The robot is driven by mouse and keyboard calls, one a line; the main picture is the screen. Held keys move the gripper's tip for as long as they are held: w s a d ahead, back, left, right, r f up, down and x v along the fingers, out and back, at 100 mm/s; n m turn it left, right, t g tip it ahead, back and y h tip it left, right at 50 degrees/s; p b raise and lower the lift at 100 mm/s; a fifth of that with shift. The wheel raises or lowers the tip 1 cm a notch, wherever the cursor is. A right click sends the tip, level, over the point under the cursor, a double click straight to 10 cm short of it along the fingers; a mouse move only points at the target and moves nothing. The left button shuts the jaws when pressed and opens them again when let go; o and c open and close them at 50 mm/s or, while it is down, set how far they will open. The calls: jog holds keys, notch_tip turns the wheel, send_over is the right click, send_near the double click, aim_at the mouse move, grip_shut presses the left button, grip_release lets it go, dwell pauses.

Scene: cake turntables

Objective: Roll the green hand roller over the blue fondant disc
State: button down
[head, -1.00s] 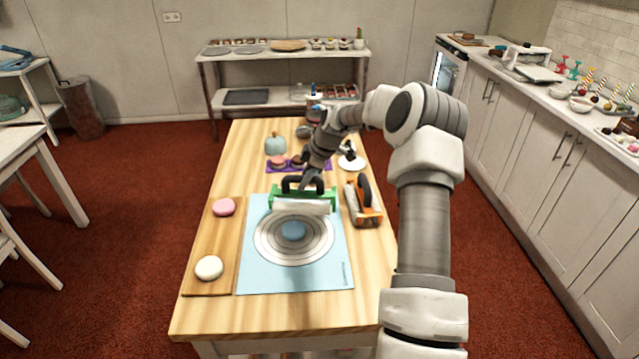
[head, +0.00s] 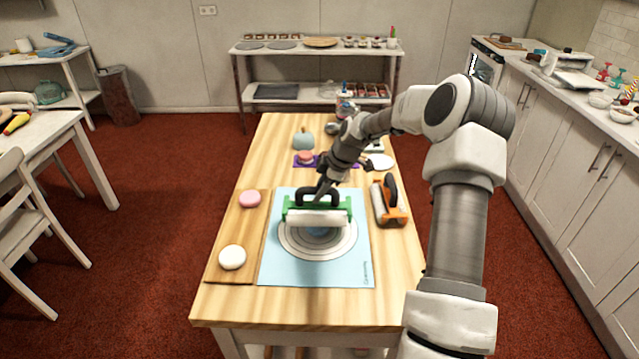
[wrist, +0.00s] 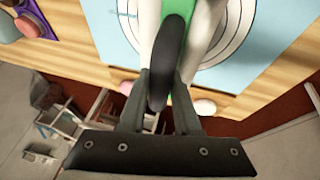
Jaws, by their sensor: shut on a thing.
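The green hand roller (head: 318,217) has a green frame, a black handle and a white cylinder. It lies crosswise over the upper part of the ringed pale blue mat (head: 285,272). My gripper (head: 325,188) is shut on the black handle from above; the wrist view shows the fingers (wrist: 168,92) on both sides of the handle (wrist: 168,55). The blue fondant disc (head: 318,232) is at the centre of the rings, mostly hidden behind the white cylinder. I cannot tell whether the cylinder touches the disc.
An orange-framed roller (head: 390,203) stands right of the mat. A wooden board (head: 238,222) on the left holds a pink disc (head: 250,199) and a white disc (head: 232,257). Behind lie a purple mat (head: 298,164), a pale blue cake (head: 303,141) and a white plate (head: 380,161).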

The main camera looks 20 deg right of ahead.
aim_at(319, 204)
jog(key=s+a, duration=0.3)
jog(key=s, duration=0.3)
jog(key=shift+w+d+f, duration=0.1)
jog(key=shift+w+d, duration=0.4)
jog(key=shift+w, duration=0.5)
jog(key=shift+w+d+f, duration=0.1)
jog(key=shift+w+d, duration=0.4)
jog(key=shift+w, duration=0.5)
jog(key=shift+w+d, duration=0.5)
jog(key=shift+w, duration=0.5)
jog(key=shift+f+b, duration=0.2)
jog(key=shift+b, duration=0.2)
jog(key=shift+f+b, duration=0.65)
jog(key=shift+f, duration=0.2)
jog(key=shift+s+f, duration=0.1)
jog(key=shift+f, duration=0.05)
jog(key=shift+w+d+f+b, duration=0.1)
jog(key=shift+w+f+b, duration=0.1)
jog(key=shift+b, duration=0.1)
jog(key=shift+f, duration=0.1)
